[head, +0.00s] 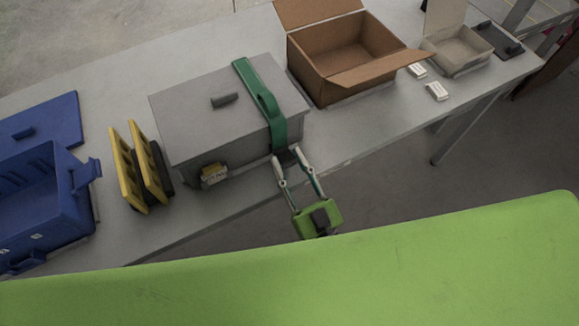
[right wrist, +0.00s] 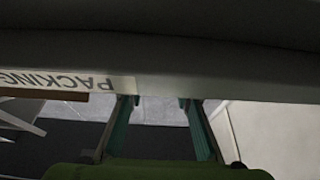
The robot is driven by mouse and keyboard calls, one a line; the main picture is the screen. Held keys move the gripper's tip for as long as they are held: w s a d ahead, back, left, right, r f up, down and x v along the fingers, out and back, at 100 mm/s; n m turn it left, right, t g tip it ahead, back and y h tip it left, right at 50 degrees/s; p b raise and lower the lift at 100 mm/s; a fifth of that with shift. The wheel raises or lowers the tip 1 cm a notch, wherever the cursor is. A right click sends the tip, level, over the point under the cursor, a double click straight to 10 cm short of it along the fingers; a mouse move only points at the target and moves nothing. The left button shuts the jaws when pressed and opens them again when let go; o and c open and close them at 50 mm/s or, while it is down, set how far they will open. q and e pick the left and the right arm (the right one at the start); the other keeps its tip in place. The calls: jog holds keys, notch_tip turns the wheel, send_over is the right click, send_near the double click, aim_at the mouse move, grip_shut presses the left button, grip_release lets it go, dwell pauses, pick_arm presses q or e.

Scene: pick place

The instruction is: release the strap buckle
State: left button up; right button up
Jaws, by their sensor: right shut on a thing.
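A grey lidded box (head: 185,105) stands on the table with its lid down. A green strap (head: 262,95) runs over the lid and down the front side. The dark strap buckle (head: 286,156) is at the strap's lower front end. My right gripper (head: 287,160) reaches up from the table's front edge with its fingertips at the buckle, shut on it. In the right wrist view the two teal fingers (right wrist: 159,103) stand apart, their tips against a dark edge. The buckle is not clear there. My left gripper is not in view.
On the table (head: 385,125), a blue crate (head: 75,205) and yellow-black stands (head: 128,170) are to the left. An open cardboard box (head: 335,85), small white packs (head: 437,91) and a pale bin (head: 455,60) are to the right. My green body part fills the bottom.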

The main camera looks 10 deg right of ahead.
dwell(0.3)
jog(key=o, duration=1.1)
jog(key=shift+c, duration=0.2)
jog(key=v, duration=1.2)
